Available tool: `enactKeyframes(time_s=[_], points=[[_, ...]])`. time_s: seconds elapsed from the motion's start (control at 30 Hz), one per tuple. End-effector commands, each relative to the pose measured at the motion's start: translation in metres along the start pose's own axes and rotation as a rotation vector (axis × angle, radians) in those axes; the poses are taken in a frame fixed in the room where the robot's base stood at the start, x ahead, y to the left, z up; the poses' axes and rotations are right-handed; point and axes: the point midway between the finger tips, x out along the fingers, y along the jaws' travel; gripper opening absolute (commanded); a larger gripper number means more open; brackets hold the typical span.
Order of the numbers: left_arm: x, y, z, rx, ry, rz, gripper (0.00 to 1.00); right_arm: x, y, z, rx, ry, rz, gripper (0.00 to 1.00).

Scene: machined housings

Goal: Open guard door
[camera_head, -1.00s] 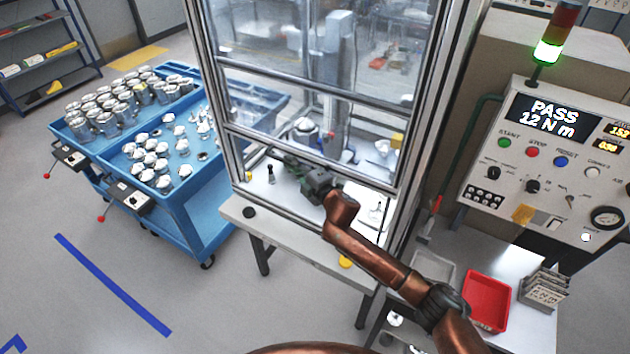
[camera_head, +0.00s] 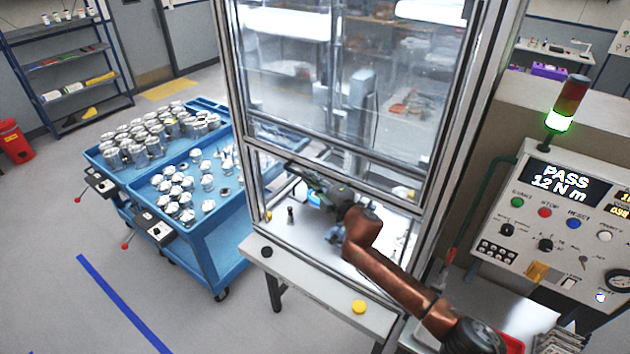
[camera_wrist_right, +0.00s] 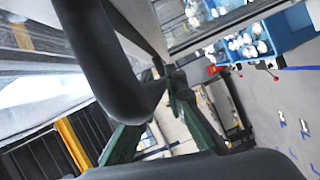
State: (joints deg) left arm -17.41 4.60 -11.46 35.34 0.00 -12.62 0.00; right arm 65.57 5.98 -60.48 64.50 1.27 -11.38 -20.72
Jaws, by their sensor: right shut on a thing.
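The guard door (camera_head: 345,85) is a clear panel in a metal frame on the front of the machine cell. It is partly raised, with an open gap below its lower bar. My right gripper (camera_head: 298,172) is at the door's lower edge, shut on the dark door handle (camera_wrist_right: 112,65). In the right wrist view the thick curved handle passes close in front of the green fingers, and my right gripper (camera_wrist_right: 170,84) is partly hidden behind it. In the head view the gripper hides most of the handle. My left gripper is not in view.
A white ledge (camera_head: 315,280) with a yellow button (camera_head: 359,307) and a black button (camera_head: 266,252) lies below the door. A blue cart (camera_head: 215,250) with metal housings stands left. A control panel (camera_head: 560,215) reading PASS stands right. Open floor lies front left.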

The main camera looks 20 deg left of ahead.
Motion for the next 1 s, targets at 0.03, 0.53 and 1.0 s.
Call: enactKeyframes(time_s=[0.03,0.53,1.0], points=[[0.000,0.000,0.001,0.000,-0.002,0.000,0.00,0.000,0.002,-0.001,0.000,0.003,0.002,0.00],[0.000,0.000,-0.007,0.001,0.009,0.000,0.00,0.000,0.001,0.000,0.000,0.000,0.001,0.29],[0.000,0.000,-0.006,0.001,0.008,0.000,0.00,-0.039,0.001,0.002,-0.001,0.000,0.002,0.29]])
